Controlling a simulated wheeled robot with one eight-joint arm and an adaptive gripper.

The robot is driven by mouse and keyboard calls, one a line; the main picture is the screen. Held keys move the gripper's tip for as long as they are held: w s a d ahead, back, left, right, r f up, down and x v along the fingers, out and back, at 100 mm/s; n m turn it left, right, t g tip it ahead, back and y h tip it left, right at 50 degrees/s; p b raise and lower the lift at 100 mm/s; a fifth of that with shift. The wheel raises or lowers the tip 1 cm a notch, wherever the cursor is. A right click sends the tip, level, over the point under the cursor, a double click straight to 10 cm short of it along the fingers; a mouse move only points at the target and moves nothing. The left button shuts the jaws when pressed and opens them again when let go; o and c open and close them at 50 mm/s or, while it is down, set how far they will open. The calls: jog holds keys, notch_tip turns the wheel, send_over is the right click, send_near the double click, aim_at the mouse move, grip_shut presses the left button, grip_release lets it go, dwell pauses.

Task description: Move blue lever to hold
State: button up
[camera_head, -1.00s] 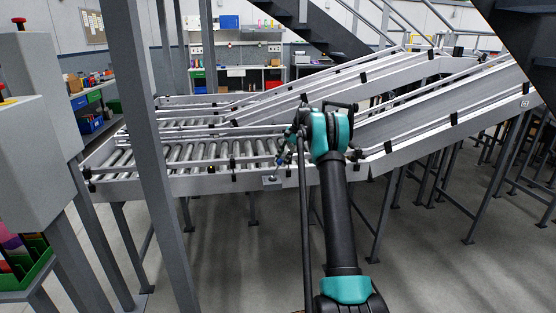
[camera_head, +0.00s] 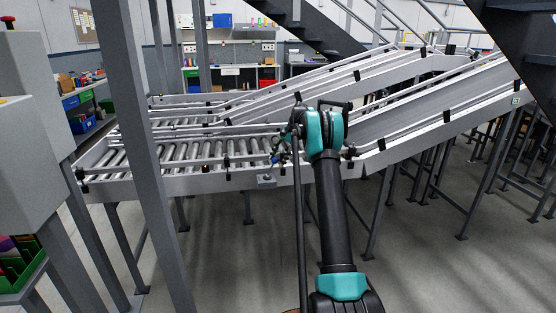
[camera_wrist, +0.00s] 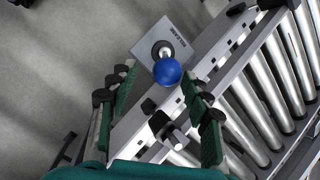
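The knob appears just beyond the fingertips; I cannot tell the exact gap. Nothing is between the pads. In the head view the lever's plate (camera_head: 266,181) hangs at the rail's front edge, and my gripper beside it is small and partly hidden by my arm.
The roller conveyor (camera_head: 140,186) runs across the middle, with sloped chutes (camera_head: 440,119) to the right. A grey post (camera_head: 142,150) and a grey control box (camera_head: 30,140) stand at left. A black fitting (camera_wrist: 163,125) on the rail sits low between the fingers.

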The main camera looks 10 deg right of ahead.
jog(key=shift+r, duration=0.1)
jog(key=v, duration=1.2)
jog(key=s+a+f+n+t+h, duration=0.1)
jog(key=s+a+n+h, duration=0.2)
jog(key=s, duration=0.8)
jog(key=s+a+f+n+t, duration=0.15)
jog(key=s+a, duration=0.25)
jog(key=s, duration=0.8)
jog(key=s+a+f+n, duration=0.1)
jog(key=s+f+n, duration=0.1)
jog(key=s, duration=0.7)
jog(key=s+a+f+n+h, duration=0.1)
jog(key=s+f, duration=0.3)
jog(key=s, duration=0.5)
jog(key=shift+s+f+n+t+h, duration=0.2)
jog(key=shift+n+t+h, duration=0.1)
jog(key=shift+n+t, duration=0.15)
jog(key=s+f, duration=0.2)
jog(key=s, duration=0.2)
jog(key=s+f+n, duration=0.1)
jog(key=s+f, duration=0.2)
jog(key=s, duration=0.2)
jog(key=s+f+n+t, duration=0.1)
jog(key=s+f, duration=0.2)
jog(key=s, duration=0.2)
jog(key=shift+s+d+h, duration=0.15)
jog(key=shift+s+h, duration=0.05)
jog(key=shift+h, duration=0.2)
